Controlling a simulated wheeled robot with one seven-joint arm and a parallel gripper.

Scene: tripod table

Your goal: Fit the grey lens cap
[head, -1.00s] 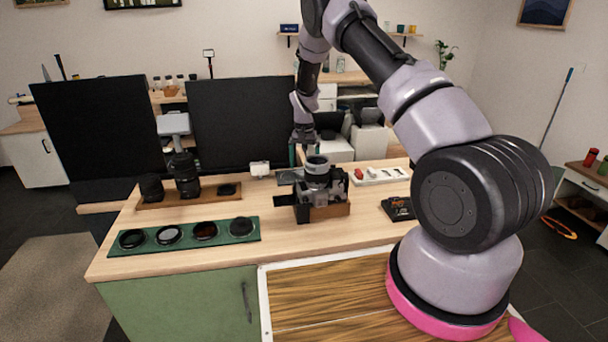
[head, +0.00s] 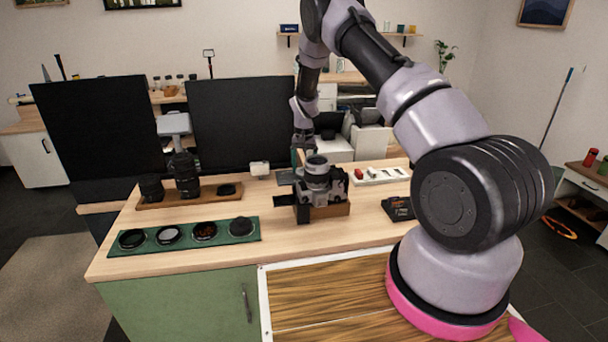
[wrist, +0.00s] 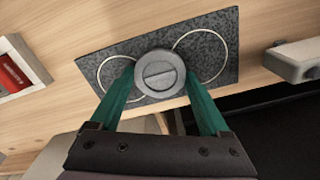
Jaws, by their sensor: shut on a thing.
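The grey lens cap (wrist: 160,75) is a round disc with a raised bar across its middle, seen in the wrist view. My gripper (wrist: 160,78) has its two green fingers shut on opposite sides of it. The cap is over a dark speckled mat (wrist: 112,52) marked with two pale rings; I cannot tell whether it touches the mat. In the head view my gripper (head: 300,156) is behind the camera (head: 325,194), which hides the cap. The camera sits in a wooden cradle (head: 330,211), its silver lens (head: 317,168) pointing up.
A green tray (head: 183,247) of round filters and a wooden tray (head: 150,203) with dark lenses stand left. A white tray (head: 377,182) with small items and a black box (head: 398,208) are right. A small white device (head: 259,168) stands behind. The front tabletop is clear.

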